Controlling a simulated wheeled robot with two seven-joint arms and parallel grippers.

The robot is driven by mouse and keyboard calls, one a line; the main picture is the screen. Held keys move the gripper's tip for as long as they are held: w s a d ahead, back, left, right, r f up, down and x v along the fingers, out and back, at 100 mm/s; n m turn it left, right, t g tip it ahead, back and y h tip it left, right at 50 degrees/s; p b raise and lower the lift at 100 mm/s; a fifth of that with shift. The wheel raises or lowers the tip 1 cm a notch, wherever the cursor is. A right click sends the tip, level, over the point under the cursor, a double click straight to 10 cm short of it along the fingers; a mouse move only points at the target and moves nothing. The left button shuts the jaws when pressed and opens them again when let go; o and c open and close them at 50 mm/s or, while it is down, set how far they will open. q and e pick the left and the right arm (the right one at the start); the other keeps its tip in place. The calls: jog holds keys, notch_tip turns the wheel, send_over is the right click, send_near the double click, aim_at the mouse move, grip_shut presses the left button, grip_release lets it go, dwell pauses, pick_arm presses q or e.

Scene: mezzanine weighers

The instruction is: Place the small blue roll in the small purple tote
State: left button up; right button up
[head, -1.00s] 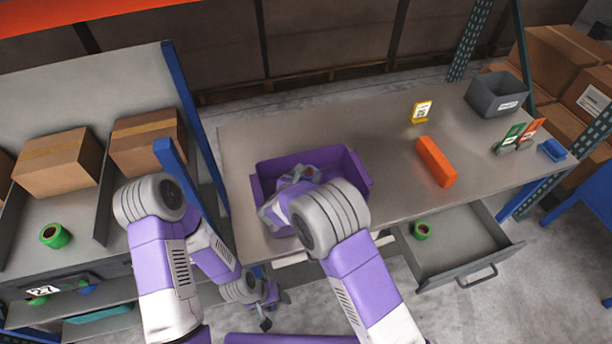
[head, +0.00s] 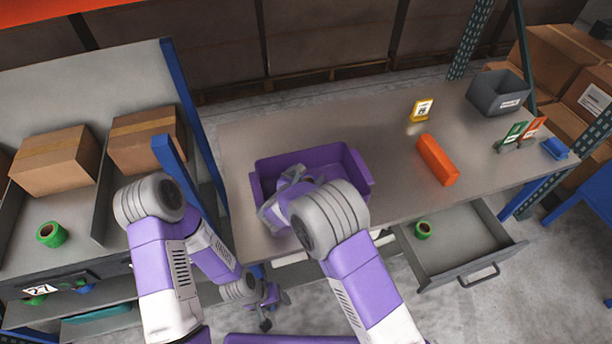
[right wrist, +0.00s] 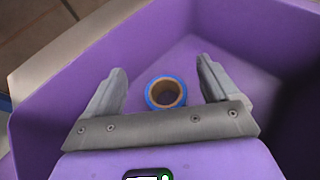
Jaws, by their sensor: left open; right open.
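The small blue roll (right wrist: 166,93) lies inside the purple tote (right wrist: 245,30), on its floor, in the right wrist view. My right gripper (right wrist: 163,85) is open, its two fingers apart on either side of the roll in the picture, with gaps between. In the head view the tote (head: 357,168) stands on the steel bench, and my right gripper (head: 278,205) is over its near left part; the roll is hidden there. My left gripper (head: 268,308) is open and empty, low down in front of the bench.
On the bench (head: 330,128) are an orange block (head: 437,160), a yellow sign (head: 421,110) and a grey bin (head: 497,92). An open drawer (head: 470,245) holds a green roll (head: 423,230). Shelving at left holds cartons (head: 55,160) and another green roll (head: 51,234).

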jog(key=shift+r+p, duration=0.55)
jog(key=p+v, duration=0.1)
jog(key=v, duration=1.1)
jog(key=shift+a, duration=0.1)
